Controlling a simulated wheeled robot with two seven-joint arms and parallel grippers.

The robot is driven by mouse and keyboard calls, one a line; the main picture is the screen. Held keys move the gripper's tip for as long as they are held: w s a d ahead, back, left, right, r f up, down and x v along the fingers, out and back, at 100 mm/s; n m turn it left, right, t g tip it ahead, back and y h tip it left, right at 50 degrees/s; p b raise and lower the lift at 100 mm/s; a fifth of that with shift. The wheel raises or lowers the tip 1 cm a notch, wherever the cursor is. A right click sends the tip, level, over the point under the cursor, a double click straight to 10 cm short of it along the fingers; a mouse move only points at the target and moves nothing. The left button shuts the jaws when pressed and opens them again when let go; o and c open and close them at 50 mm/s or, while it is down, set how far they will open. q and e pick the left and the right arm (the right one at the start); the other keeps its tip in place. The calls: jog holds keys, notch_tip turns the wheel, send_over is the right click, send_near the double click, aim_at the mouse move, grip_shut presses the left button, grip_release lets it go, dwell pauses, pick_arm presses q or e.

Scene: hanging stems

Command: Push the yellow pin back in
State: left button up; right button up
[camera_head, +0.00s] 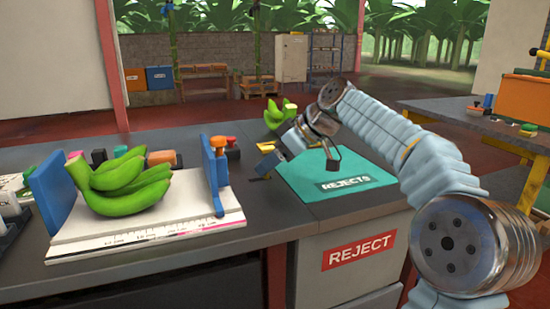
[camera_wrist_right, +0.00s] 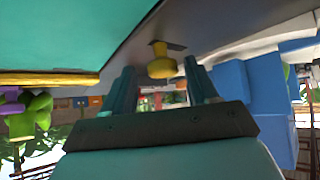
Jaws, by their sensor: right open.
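The yellow pin (camera_wrist_right: 161,62) shows in the right wrist view as a round-headed yellow knob on a short stem, standing out from a dark plate on the grey bench. My right gripper (camera_wrist_right: 161,90) is open, with its two fingers to either side of the pin's head in that view; I cannot tell whether they touch it. In the head view my right gripper (camera_head: 300,150) is low over the bench at the left edge of the teal mat (camera_head: 350,178). Small yellow pieces (camera_head: 266,147) show beside it there, partly hidden. My left gripper is not in view.
A white measuring board (camera_head: 150,232) with a green banana bunch (camera_head: 122,185) and blue end plates (camera_head: 214,175) stands at the left. More green bananas (camera_head: 278,114) lie behind my gripper. A REJECT cabinet (camera_head: 350,275) is below the mat.

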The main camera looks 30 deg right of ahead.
jog(key=p+v, duration=0.1)
jog(key=v, duration=1.3)
jog(key=shift+p, duration=0.35)
jog(key=shift+w+f, duration=0.1)
jog(key=shift+w, duration=0.05)
